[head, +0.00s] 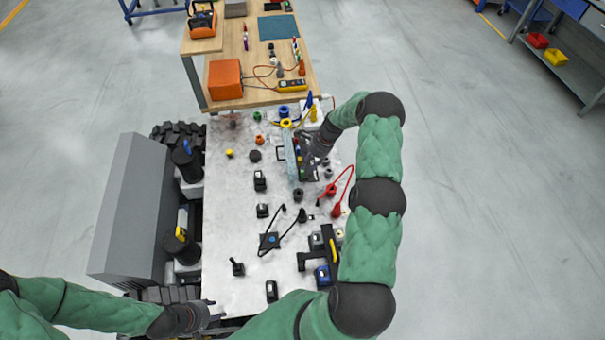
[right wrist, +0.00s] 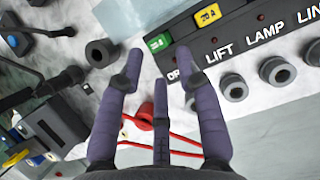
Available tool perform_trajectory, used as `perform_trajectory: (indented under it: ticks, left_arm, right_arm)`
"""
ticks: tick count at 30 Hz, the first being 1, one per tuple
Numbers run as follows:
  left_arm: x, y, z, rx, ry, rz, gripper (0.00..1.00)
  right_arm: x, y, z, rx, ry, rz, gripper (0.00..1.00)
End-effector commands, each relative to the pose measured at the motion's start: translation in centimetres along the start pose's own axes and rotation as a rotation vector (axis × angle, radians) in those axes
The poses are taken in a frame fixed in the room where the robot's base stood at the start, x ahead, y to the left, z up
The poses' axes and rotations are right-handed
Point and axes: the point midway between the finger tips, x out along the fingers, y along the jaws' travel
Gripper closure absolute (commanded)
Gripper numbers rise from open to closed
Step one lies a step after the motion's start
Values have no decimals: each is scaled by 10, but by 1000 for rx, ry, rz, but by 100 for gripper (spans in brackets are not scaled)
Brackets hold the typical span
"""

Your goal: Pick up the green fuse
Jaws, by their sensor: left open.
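The green fuse (right wrist: 158,43) sits at the near end of a dark fuse panel (right wrist: 240,45) in the right wrist view. A yellow fuse (right wrist: 208,15) marked 20 A is beside it. In the head view my right gripper (head: 316,148) is over the panel. My left gripper (head: 208,314) is open and empty at the table's front left.
The pale worktop (head: 225,220) carries several black parts. A red cable (head: 343,185) lies right of the panel, and a black cable (head: 283,232) lies nearer. Black-and-blue blocks (head: 322,272) stand near my right arm. A wooden bench (head: 230,50) adjoins the far edge.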

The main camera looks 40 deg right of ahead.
Motion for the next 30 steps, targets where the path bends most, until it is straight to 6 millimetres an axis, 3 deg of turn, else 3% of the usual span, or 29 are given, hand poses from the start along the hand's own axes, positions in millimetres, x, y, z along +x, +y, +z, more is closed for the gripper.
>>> perform_trajectory:
  ticks: [7,17,21,30]
  left_arm:
    - [-2,1,0,0,0,0,56]
    - [-2,1,0,0,0,0,56]
    - [-2,1,0,0,0,0,56]
    - [-2,1,0,0,0,0,56]
  right_arm:
    - [34,0,0,0,0,1,65]
    - [40,0,0,0,1,0,65]
    - [40,0,0,0,1,0,99]
    - [40,0,0,0,1,0,99]
